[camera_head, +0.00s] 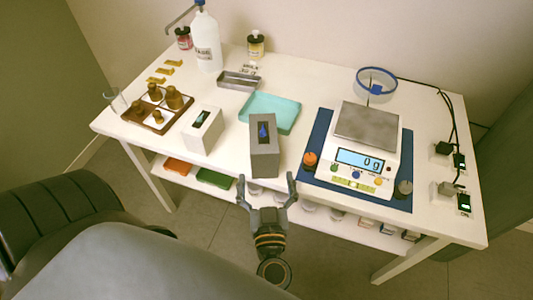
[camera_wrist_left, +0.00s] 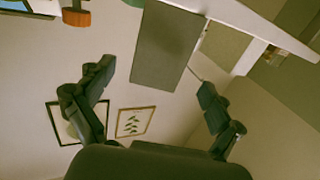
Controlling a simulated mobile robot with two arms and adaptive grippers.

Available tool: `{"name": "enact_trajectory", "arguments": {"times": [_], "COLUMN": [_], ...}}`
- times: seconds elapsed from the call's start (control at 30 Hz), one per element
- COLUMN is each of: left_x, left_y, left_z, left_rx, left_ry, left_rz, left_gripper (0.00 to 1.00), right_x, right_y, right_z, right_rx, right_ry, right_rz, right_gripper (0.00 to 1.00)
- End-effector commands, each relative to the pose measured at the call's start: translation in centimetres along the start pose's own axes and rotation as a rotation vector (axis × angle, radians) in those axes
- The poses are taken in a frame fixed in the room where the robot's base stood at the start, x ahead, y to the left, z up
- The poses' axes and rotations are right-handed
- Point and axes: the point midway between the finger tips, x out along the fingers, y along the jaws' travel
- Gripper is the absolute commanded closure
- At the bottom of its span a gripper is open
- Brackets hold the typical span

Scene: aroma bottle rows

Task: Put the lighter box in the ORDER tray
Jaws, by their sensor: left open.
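A pale white box (camera_head: 203,128) with a dark slot on top stands left of centre on the white table. A grey box (camera_head: 264,150) with a dark, blue-marked top stands near the front edge. A teal tray (camera_head: 283,128) lies behind the grey box, empty; I cannot read an ORDER label on it. My left gripper (camera_head: 266,183) is open and empty, just in front of the grey box. In the left wrist view, the grey box (camera_wrist_left: 168,45) shows ahead between the spread fingers of my left gripper (camera_wrist_left: 155,75), apart from them. My right gripper is not in view.
A scale (camera_head: 365,150) reading 0 g stands on a blue mat (camera_head: 317,143) at right, beside an orange-topped item (camera_head: 310,160). A brown bottle rack (camera_head: 137,117), a large bottle (camera_head: 206,45) and a small metal tray (camera_head: 228,81) are further back. A chair (camera_head: 60,190) is at left.

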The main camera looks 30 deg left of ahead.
Motion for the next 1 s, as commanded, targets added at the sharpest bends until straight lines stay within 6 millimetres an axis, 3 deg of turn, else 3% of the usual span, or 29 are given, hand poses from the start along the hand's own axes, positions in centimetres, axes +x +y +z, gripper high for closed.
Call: {"name": "enact_trajectory", "arguments": {"times": [0.2, 0.43, 0.57, 0.67, 0.77, 0.8, 0.87, 0.9, 1.0], "left_x": [-2.1, -2.2, -2.3, -3.0, -4.8, -5.9, -7.7, -9.0, -12.5], "left_y": [0.0, 0.1, 1.6, 4.7, 7.8, 8.4, 8.4, 7.8, 4.1], "left_z": [0.0, 0.1, 1.8, 5.9, 13.3, 17.0, 22.7, 26.5, 35.4], "left_rx": [0.001, 0.001, 0.021, 0.061, 0.125, 0.156, 0.204, 0.239, 0.328], "left_ry": [-0.001, 0.001, 0.011, 0.007, -0.067, -0.126, -0.238, -0.326, -0.577], "left_rz": [0.0, 0.002, 0.076, 0.238, 0.468, 0.558, 0.676, 0.74, 0.84], "left_gripper": [0.08, 0.08, 0.08, 0.08, 0.08, 0.08, 0.08, 0.08, 0.08], "right_x": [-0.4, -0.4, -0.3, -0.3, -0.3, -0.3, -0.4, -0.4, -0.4], "right_y": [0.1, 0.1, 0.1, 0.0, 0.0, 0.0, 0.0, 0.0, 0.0], "right_z": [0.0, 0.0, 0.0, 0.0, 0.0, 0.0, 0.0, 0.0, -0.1], "right_rx": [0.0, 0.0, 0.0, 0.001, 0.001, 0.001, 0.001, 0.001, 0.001], "right_ry": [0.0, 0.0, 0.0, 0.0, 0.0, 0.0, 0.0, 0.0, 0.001], "right_rz": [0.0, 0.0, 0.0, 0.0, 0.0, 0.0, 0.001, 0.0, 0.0], "right_gripper": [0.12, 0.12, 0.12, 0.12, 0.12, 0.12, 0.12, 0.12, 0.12]}}
